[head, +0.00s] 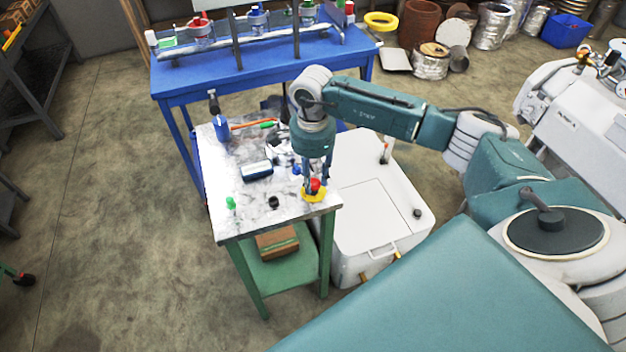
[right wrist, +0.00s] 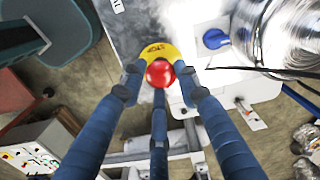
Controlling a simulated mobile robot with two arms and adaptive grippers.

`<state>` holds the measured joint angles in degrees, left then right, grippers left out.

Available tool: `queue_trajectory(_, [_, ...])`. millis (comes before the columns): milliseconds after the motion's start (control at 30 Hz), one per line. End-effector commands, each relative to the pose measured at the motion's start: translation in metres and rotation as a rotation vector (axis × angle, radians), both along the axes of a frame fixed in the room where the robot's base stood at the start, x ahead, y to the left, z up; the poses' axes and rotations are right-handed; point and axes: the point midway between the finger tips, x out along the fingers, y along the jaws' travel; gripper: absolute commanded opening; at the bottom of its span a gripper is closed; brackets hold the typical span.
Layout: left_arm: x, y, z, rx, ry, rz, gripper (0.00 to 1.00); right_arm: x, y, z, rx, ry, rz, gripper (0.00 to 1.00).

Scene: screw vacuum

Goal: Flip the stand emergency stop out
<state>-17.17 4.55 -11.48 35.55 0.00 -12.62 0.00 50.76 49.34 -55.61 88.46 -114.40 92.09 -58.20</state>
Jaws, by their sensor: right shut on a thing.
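The stand emergency stop is a red button on a yellow disc (head: 313,196), at the front right corner of the small stand's marbled top (head: 238,185). The exact contact is partly hidden. My left gripper is not in view.
A white chest (head: 375,220) stands close on the right. A blue table (head: 265,70) is behind. The floor at left is largely clear.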

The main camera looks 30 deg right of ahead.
Motion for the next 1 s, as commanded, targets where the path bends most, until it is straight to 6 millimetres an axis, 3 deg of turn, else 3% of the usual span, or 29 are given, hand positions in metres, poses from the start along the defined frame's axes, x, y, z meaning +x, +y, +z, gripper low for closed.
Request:
queue_trajectory(133, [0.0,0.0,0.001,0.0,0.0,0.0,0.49,0.003,0.003,0.004,0.008,-0.01,0.003,0.0])
queue_trajectory(167, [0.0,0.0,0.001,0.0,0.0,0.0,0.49,0.003,0.003,0.005,0.008,-0.011,0.003,0.37])
queue_trajectory(233, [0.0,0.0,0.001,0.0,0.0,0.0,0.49,0.003,0.003,0.005,0.008,-0.011,0.003,0.5])
queue_trajectory(633, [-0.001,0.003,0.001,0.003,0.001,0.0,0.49,0.003,0.001,0.011,0.004,-0.008,0.001,0.5])
queue_trajectory(1000, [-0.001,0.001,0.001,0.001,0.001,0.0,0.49,0.004,0.003,0.085,0.005,-0.013,0.002,0.5])
